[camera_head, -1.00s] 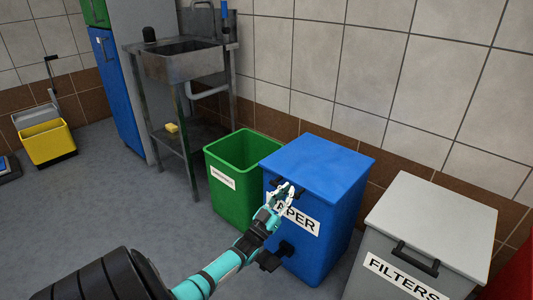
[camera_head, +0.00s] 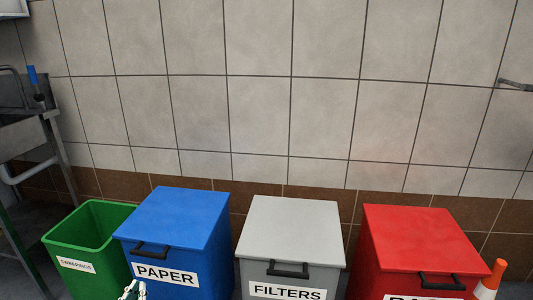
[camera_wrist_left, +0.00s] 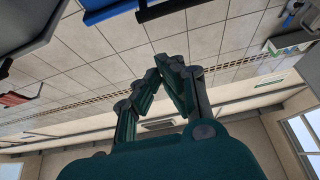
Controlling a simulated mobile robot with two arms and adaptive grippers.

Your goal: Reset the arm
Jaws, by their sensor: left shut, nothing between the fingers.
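My left gripper (camera_head: 132,290) shows only as a small tip at the bottom edge of the head view, in front of the blue bin marked PAPER (camera_head: 175,218). In the left wrist view the two fingers of the left gripper (camera_wrist_left: 170,65) come together at their tips, with nothing between them. The rest of the left arm is out of the head view. My right gripper is in neither view.
An open green bin marked SWEEPINGS (camera_head: 84,242) stands left of the blue one. A closed grey FILTERS bin (camera_head: 290,228) and a closed red bin (camera_head: 420,238) stand to the right. An orange and white cone (camera_head: 490,280) is at far right. A metal sink (camera_head: 25,132) is at left.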

